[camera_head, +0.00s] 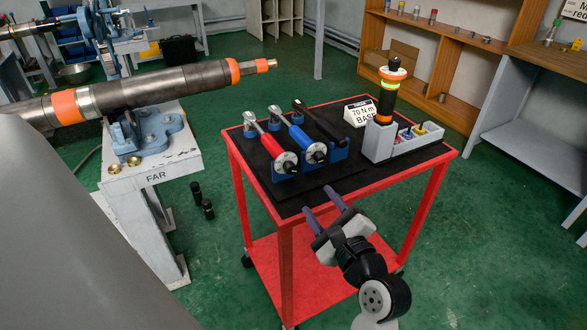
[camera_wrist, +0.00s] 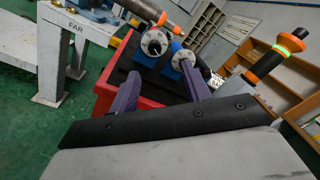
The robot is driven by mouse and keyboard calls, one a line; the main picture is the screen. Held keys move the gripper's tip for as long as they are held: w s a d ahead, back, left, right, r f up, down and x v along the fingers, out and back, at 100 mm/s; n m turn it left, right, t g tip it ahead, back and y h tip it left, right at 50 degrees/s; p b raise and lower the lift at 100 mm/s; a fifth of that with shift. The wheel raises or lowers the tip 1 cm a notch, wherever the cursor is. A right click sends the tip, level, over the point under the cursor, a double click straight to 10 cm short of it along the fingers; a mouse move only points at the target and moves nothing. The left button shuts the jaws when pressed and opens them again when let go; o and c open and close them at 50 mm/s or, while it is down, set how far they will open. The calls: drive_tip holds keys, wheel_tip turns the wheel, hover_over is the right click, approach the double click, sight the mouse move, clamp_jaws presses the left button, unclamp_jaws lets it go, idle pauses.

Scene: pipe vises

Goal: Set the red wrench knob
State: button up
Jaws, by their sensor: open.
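The red wrench (camera_head: 271,146) lies in a blue holder on the black top of a red cart, its round knob end (camera_head: 286,163) facing me. In the wrist view its pale knob face (camera_wrist: 154,43) shows just beyond my left finger. A blue wrench (camera_head: 299,137) lies parallel to its right, with a similar knob (camera_head: 315,153); it also shows in the wrist view (camera_wrist: 182,60). My gripper (camera_head: 324,203) is open and empty at the cart's front edge, short of both knobs and touching neither. The knob's setting is too small to read.
A black-handled tool (camera_head: 318,122) lies right of the blue wrench. A "70 N·m" sign (camera_head: 358,112), a grey bin (camera_head: 412,143) and an upright black-and-orange tool (camera_head: 388,95) stand at the back right. A white FAR stand (camera_head: 155,166) with a large pipe is left.

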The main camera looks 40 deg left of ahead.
sight(292, 171)
drive_tip(key=shift+m, duration=0.4)
drive_tip(key=x, duration=0.4)
drive_tip(key=f+p+x, duration=0.1)
drive_tip(key=x, duration=0.4)
drive_tip(key=p+x, duration=0.1)
drive_tip(key=x, duration=0.3)
drive_tip(key=shift+s+a+f, duration=0.1)
drive_tip(key=shift+a+f, duration=0.15)
drive_tip(key=shift+f, duration=0.05)
drive_tip(key=c, duration=1)
